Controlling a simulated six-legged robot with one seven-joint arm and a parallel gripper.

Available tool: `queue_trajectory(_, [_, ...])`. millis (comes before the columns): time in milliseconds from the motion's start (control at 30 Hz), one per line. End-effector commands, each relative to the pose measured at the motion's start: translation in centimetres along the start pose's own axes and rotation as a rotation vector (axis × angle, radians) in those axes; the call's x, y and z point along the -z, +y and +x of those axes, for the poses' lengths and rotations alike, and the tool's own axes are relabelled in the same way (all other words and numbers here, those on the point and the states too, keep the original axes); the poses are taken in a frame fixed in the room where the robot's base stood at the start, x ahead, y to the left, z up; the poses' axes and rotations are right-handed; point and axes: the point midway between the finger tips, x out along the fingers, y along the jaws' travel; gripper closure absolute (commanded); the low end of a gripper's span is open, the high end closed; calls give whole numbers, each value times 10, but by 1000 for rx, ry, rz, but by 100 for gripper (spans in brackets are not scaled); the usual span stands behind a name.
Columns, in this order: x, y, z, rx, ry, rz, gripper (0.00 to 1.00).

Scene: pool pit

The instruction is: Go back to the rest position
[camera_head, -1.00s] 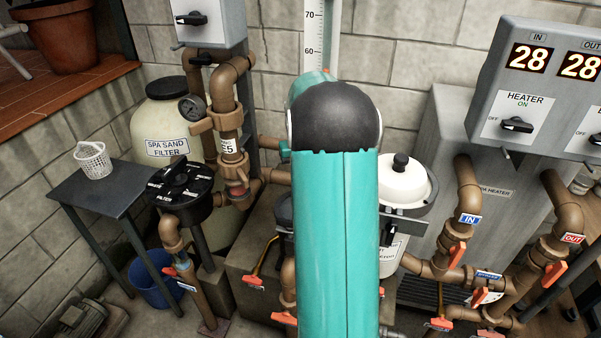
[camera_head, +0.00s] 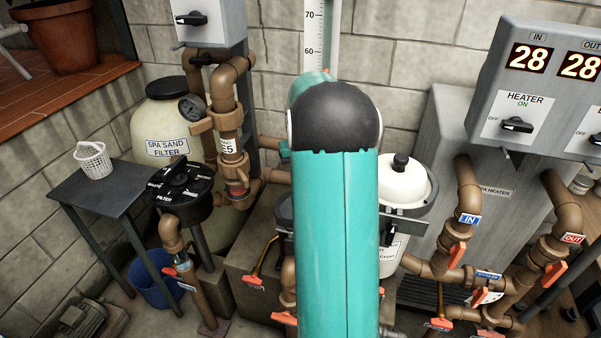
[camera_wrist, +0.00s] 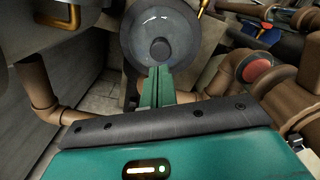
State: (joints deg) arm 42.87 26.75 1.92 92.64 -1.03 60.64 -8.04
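My gripper (camera_wrist: 157,88) shows in the wrist view, its two green fingers side by side with no clear gap, and I see nothing held between them. Just beyond the fingertips is a round grey lid (camera_wrist: 140,30) with a dark knob at its middle. I cannot tell whether the fingertips touch it. In the head view my own teal arm fills the middle and hides the gripper and what lies behind.
A white lid (camera_head: 402,185) with a black knob stands right of my arm. The spa heater (camera_head: 475,190) and its pipes are further right. The spa sand filter (camera_head: 165,120), a multiport valve (camera_head: 182,190) and a small table (camera_head: 105,195) with a white basket (camera_head: 94,161) are left.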

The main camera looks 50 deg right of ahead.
Motion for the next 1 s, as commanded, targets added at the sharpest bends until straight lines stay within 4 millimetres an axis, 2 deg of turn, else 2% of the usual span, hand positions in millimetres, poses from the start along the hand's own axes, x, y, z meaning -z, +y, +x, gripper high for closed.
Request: queue_trajectory(1000, [0, 0, 23, 0, -1, 0, 100])
